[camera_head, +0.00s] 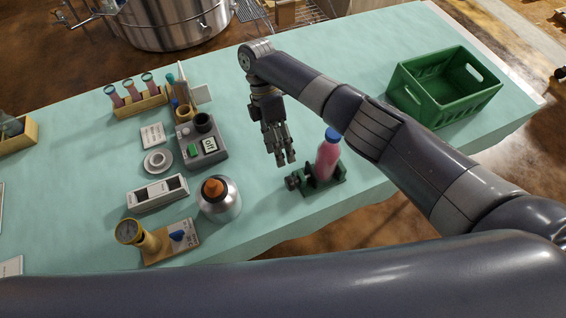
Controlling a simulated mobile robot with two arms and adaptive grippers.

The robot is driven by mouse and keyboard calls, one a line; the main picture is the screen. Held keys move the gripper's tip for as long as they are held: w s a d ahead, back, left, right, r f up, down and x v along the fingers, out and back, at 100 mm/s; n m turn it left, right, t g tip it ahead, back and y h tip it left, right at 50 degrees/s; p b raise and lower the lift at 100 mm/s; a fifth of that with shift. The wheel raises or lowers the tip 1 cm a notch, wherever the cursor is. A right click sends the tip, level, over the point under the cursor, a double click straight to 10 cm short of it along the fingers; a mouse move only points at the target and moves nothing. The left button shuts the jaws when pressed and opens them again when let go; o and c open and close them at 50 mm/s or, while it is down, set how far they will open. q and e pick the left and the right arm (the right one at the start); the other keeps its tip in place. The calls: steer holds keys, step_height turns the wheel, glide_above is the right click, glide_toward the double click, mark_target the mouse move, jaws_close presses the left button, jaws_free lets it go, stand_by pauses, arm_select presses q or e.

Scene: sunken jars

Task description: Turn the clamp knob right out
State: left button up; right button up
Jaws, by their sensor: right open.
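A dark green clamp (325,187) stands near the front edge of the teal-covered table. It holds an upright bottle (326,162) of pink liquid with a blue cap. The clamp's dark knob (292,182) sticks out on its left side; how far it is screwed in is too small to tell. My right gripper (286,160) is open and points down, just above and behind the knob. It appears apart from the knob and holds nothing that I can see. My left gripper is not in view.
A green crate (444,113) stands at the right. A silver bottle with an orange top (218,204), a grey device (202,146), a gauge (130,232) and a tube rack (141,103) stand at the left.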

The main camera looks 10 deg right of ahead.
steer(key=shift+v, duration=0.85)
